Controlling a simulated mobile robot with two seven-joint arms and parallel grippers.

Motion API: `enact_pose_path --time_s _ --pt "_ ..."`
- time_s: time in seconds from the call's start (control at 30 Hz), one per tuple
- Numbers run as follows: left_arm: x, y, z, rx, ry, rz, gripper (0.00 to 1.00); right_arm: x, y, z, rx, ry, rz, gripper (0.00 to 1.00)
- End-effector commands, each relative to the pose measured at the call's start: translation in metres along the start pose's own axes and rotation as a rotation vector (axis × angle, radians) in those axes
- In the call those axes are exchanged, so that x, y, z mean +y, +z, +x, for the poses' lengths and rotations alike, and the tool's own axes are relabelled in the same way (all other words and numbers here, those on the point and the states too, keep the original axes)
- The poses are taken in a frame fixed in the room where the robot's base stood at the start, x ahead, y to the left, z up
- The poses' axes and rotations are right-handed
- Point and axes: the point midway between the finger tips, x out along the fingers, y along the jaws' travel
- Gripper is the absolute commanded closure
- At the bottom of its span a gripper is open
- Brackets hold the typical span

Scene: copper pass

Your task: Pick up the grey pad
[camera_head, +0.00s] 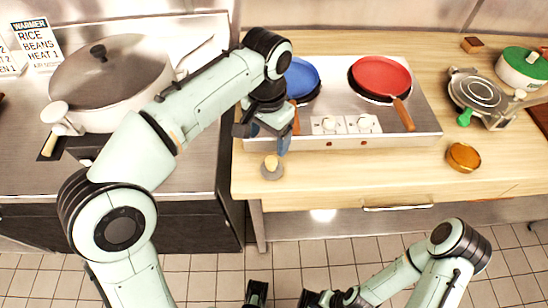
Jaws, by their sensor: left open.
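A small round grey pad (272,175) lies on the wooden counter near its front left corner. A small yellow piece (271,161) shows on top of it; I cannot tell whether it is part of the pad. My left gripper (264,141) is open just above and behind the pad in the picture, in front of the hob's left end. I see no contact with the pad. My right gripper (284,297) is low at the bottom edge, in front of the counter and partly cut off; its jaws are unclear.
A hob (433,125) holds a blue pan (303,76) and a red pan (380,75). A large lidded pot (100,110) stands on the left. An amber dish (463,156), a metal appliance (480,92) and a green-lidded pot (524,65) are on the right.

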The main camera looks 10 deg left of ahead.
Motion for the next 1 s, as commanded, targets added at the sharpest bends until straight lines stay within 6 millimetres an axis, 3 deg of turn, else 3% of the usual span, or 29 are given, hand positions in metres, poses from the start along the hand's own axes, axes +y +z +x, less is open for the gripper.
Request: enact_pose_path --time_s 0.1,0.23,0.47,0.8,1.0 --pt "0.0 0.001 0.029 -0.005 0.001 0.0 0.24 0.004 0.001 0.01 -0.005 0.001 0.002 0.57" --pt "0.0 0.001 0.051 -0.004 0.001 -0.001 0.24 0.006 0.001 0.015 -0.006 0.002 0.002 0.57" --pt "0.001 -0.001 0.067 -0.002 0.001 -0.001 0.24 0.007 0.001 0.018 -0.006 0.002 0.003 0.57" --pt "0.004 -0.006 0.112 -0.004 0.001 -0.001 0.24 0.008 -0.003 0.024 0.005 0.0 0.001 0.57" --pt "0.004 -0.007 0.116 0.0 0.001 -0.001 0.24 0.008 -0.003 0.024 0.007 -0.001 0.001 0.57"
